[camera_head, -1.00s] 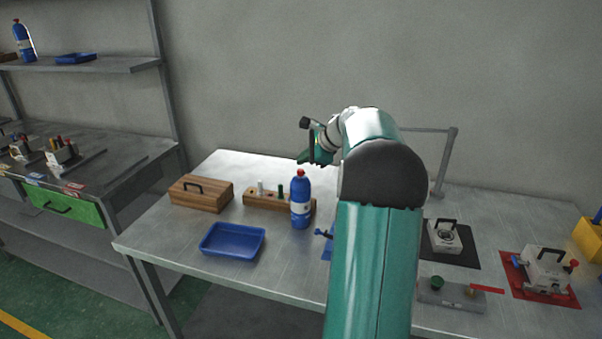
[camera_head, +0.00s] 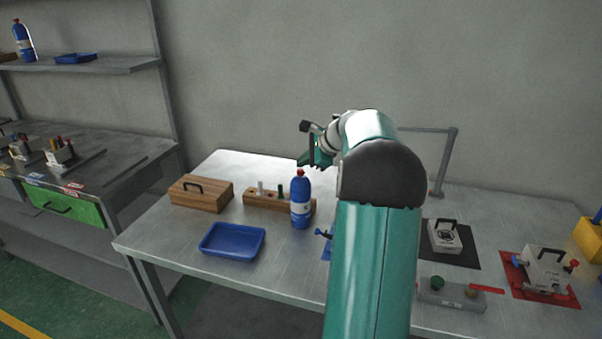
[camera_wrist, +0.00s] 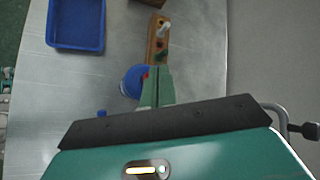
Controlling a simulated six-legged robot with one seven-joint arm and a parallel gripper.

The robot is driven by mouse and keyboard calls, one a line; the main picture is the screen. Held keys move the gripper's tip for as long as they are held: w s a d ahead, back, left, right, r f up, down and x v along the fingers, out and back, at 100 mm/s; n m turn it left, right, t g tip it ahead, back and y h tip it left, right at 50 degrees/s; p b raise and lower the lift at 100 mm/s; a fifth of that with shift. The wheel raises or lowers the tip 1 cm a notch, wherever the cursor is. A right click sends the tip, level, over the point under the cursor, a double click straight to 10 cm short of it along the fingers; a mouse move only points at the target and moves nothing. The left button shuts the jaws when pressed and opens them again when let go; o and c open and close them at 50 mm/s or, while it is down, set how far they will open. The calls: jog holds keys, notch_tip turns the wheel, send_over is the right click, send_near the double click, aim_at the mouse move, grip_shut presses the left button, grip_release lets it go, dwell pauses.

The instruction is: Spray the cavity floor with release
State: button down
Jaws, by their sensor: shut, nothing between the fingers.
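A blue bottle with a red cap and white label (camera_head: 301,205) stands upright on the metal table. In the wrist view the blue bottle (camera_wrist: 131,84) is seen from above, partly hidden by my fingers. My gripper (camera_head: 303,161) is just above and behind the cap in the head view; the wrist view shows its green fingers (camera_wrist: 157,76) together and empty. I cannot tell whether they touch the cap. A pale block with a black handle (camera_head: 445,236) sits on a black mat, and a similar block (camera_head: 545,268) on a red mat. No open cavity floor is visible.
A wooden rack with pegs (camera_head: 262,201) stands behind the bottle, a wooden box (camera_head: 200,194) left of it. A blue tray (camera_head: 233,242) lies at front left. A grey block with a green knob (camera_head: 452,294) is at front right. My arm hides the table's middle.

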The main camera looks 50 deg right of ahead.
jog(key=shift+f, duration=0.45)
dwell(0.6)
jog(key=shift+r, duration=0.95)
jog(key=shift+r, duration=3)
